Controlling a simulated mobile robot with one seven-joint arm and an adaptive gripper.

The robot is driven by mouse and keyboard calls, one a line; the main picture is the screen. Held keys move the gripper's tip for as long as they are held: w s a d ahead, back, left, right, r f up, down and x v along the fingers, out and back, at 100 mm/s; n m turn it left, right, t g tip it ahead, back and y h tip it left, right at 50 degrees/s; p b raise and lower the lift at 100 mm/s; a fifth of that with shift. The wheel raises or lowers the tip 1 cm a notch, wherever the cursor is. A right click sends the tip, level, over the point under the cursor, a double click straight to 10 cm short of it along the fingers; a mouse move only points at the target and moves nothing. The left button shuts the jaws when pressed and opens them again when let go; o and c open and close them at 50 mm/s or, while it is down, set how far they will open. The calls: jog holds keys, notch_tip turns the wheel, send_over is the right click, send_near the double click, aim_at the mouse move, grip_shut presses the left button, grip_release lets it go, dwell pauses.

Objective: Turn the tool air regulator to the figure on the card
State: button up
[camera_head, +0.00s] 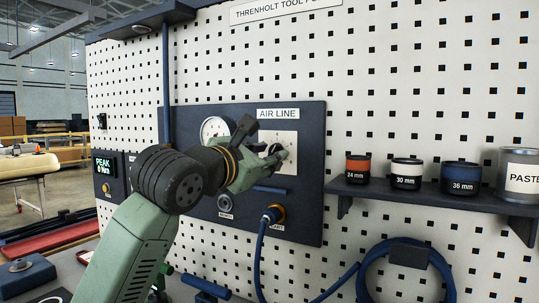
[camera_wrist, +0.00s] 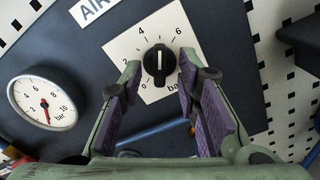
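The regulator knob (camera_wrist: 160,62) is black with a white line, on a white square dial plate (camera_wrist: 128,45) marked 2, 4 and 6 and "bar". The line runs nearly upright in the wrist view, its upper end between 4 and 6. In the head view the plate (camera_head: 288,141) is below the "AIR LINE" label; my gripper hides the knob. My gripper (camera_wrist: 160,68) is open, one purple-padded finger on each side of the knob, with gaps visible; I cannot tell its depth. It also shows in the head view (camera_head: 266,146). No card with a figure is identifiable.
A round gauge (camera_wrist: 45,100) has a red needle pointing downward. A blue hose (camera_head: 262,240) joins the dark panel (camera_head: 310,200) below the dial. Right, a shelf (camera_head: 440,197) holds sockets and a paste tin (camera_head: 520,172). A "PEAK 0 Nm" display (camera_head: 104,164) is left.

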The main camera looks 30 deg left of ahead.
jog(key=s, duration=1)
jog(key=shift+s+d, duration=0.3)
jog(key=shift+s, duration=0.1)
